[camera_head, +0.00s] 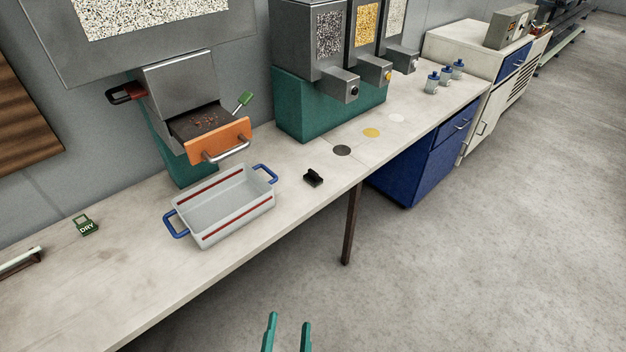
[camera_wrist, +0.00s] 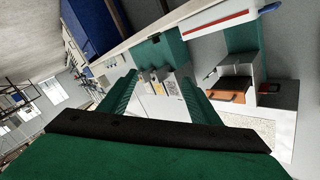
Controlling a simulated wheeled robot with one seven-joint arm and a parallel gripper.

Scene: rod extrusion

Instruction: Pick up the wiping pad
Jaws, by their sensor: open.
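A small black block with a raised part, which looks like the wiping pad (camera_head: 313,178), lies on the pale worktop (camera_head: 110,275), just right of the white bin. My gripper (camera_head: 288,320) shows at the bottom of the head view, with its two green fingers apart and nothing between them. It is well short of the pad, over the floor in front of the worktop in the picture. In the wrist view my gripper (camera_wrist: 157,80) is also open and empty.
A white bin (camera_head: 222,218) with blue handles stands left of the pad. Behind it an orange-fronted drawer (camera_head: 220,140) is pulled out over the worktop. Green-based hoppers (camera_head: 300,110) stand behind the pad. Dark, yellow and pale discs lie to its right. The worktop in front is clear.

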